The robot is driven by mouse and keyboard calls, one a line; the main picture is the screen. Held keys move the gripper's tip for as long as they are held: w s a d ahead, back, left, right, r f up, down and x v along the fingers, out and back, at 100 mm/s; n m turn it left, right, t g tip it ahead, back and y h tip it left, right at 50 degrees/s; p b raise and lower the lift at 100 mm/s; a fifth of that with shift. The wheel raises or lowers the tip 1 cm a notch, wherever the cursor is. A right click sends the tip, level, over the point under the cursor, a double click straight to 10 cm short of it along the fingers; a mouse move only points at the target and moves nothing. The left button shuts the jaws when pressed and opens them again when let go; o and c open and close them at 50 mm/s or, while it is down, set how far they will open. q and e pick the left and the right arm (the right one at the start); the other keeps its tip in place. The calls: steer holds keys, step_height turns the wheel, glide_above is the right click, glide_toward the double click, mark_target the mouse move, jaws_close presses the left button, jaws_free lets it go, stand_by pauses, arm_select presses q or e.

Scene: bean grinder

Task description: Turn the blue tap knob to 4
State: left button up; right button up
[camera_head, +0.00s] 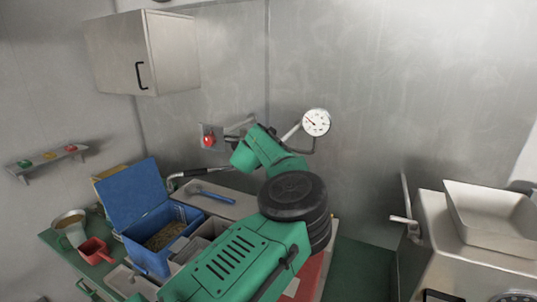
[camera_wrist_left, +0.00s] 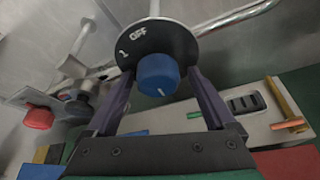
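The blue tap knob (camera_wrist_left: 158,75) is in the left wrist view, in front of a round dark dial plate (camera_wrist_left: 180,48) marked "OFF" and "1". A short white mark shows low on the knob's face. My left gripper (camera_wrist_left: 160,76) is open, with one finger on each side of the knob and a small gap visible on both sides. In the head view my green left arm reaches toward the back wall and hides the knob and the gripper. My right gripper is in neither view.
A red knob (camera_head: 208,140) sits on the wall left of my arm, beside piping. A pressure gauge (camera_head: 316,122) is just right. A metal machine (camera_head: 450,240) stands at right.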

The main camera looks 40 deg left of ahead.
arm_select(q)
steer(key=shift+r, duration=0.2)
steer(key=shift+s+d+r, duration=0.1)
steer(key=shift+s+d, duration=0.05)
steer(key=shift+s, duration=0.05)
steer(key=v, duration=1.4)
